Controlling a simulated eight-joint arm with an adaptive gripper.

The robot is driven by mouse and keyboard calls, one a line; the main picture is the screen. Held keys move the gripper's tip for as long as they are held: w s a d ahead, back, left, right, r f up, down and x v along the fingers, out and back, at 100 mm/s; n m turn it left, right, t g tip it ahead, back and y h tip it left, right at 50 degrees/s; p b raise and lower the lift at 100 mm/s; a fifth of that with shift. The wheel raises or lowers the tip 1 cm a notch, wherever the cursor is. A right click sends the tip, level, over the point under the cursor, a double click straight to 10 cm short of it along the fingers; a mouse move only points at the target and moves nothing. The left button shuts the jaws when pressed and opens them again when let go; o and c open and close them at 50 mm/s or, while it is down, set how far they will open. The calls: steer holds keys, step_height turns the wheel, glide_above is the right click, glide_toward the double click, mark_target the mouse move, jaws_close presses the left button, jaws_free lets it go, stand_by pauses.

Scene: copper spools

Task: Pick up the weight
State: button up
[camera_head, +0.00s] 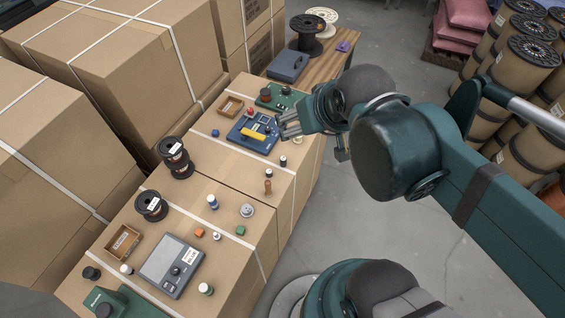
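A small round grey metal piece with a raised middle (247,210) stands on the near cardboard box top, right of centre; it looks like the weight, but it is too small to be sure. My gripper (283,123) is farther back, over the right side of the far box top, beside the blue device with a yellow bar (252,133). The gripper is well apart from the grey piece. Its fingers point left, and the gap between them is not clear. I see nothing held in it.
Near the grey piece are an orange block (199,232), a green block (240,230), a blue-and-white bottle (212,202) and a wooden peg (268,187). A grey scale (171,265) and black spools (151,205) stand to the left. Tall cartons (125,60) wall the left side.

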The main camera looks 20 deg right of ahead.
steer(key=c, duration=0.9)
steer(key=shift+f, duration=0.1)
steer(key=n+g+b, duration=0.7)
steer(key=n+b, duration=0.4)
steer(key=n, duration=0.6)
glide_above(268, 171)
step_height(268, 171, down, 34)
steer(key=shift+r, duration=0.2)
steer(key=shift+f, duration=0.45)
steer(key=shift+f+b, duration=0.45)
steer(key=shift+f, duration=0.85)
